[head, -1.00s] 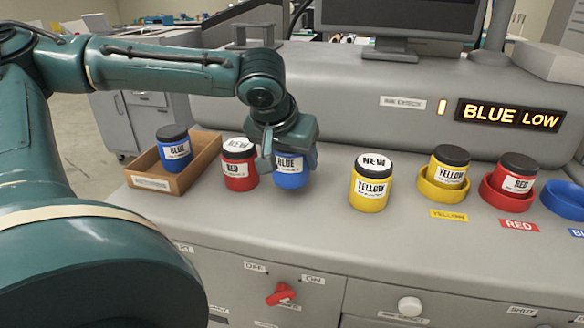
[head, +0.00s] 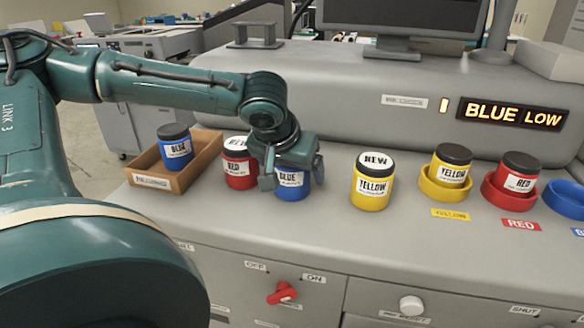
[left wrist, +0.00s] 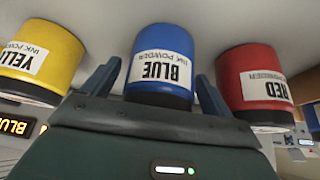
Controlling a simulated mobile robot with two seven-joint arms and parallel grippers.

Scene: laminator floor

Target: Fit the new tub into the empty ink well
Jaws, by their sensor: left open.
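A blue tub (head: 292,185) stands on the grey counter between a red tub and a yellow tub. My left gripper (head: 289,178) is open around its upper part and hides its lid. In the left wrist view, the blue tub (left wrist: 162,68) sits between the two fingers (left wrist: 160,85), with a gap visible beside it. The empty blue ink well (head: 568,200) is at the right edge, partly cut off. The yellow well (head: 444,190) and red well (head: 507,198) each hold a tub. My right gripper is not in view.
A new yellow tub (head: 372,182) and a red tub (head: 238,178) flank the blue one. A brown tray (head: 192,180) at left holds another blue tub (head: 174,147). A lit sign (head: 512,113) reads "BLUE LOW". The counter's front strip is clear.

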